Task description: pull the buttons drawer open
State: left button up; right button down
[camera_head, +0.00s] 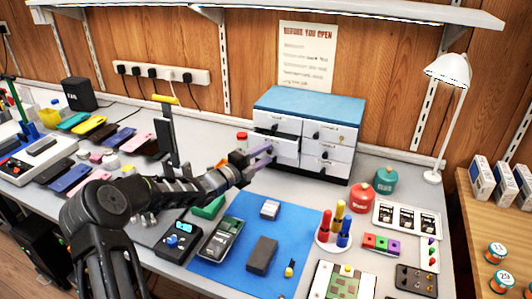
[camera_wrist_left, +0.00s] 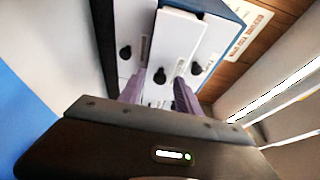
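A small cabinet (camera_head: 310,103) with a blue top and two columns of white drawers stands at the back of the bench. The left-column middle drawer (camera_head: 286,148) stands out partway, with a dark gap above its front. It also stands out in the left wrist view (camera_wrist_left: 178,45). I cannot read its label, so I cannot tell which drawer is the buttons one. My left gripper (camera_head: 266,153) is at this drawer's front. In the left wrist view its purple fingers (camera_wrist_left: 160,88) are apart, one on each side of the dark knob (camera_wrist_left: 160,76). My right gripper is out of view.
A blue mat (camera_head: 238,262) with phones lies in front of the cabinet. Red (camera_head: 361,198) and teal (camera_head: 385,180) pots stand to its right, near a white lamp (camera_head: 449,70). Several phones lie at the left. The bench just before the drawers is mostly clear.

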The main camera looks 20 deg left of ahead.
pick_arm(q)
jog(key=shift+w+d, duration=0.15)
jog(key=shift+w, duration=0.25)
jog(key=shift+c, duration=0.3)
grip_shut()
dwell(0.9)
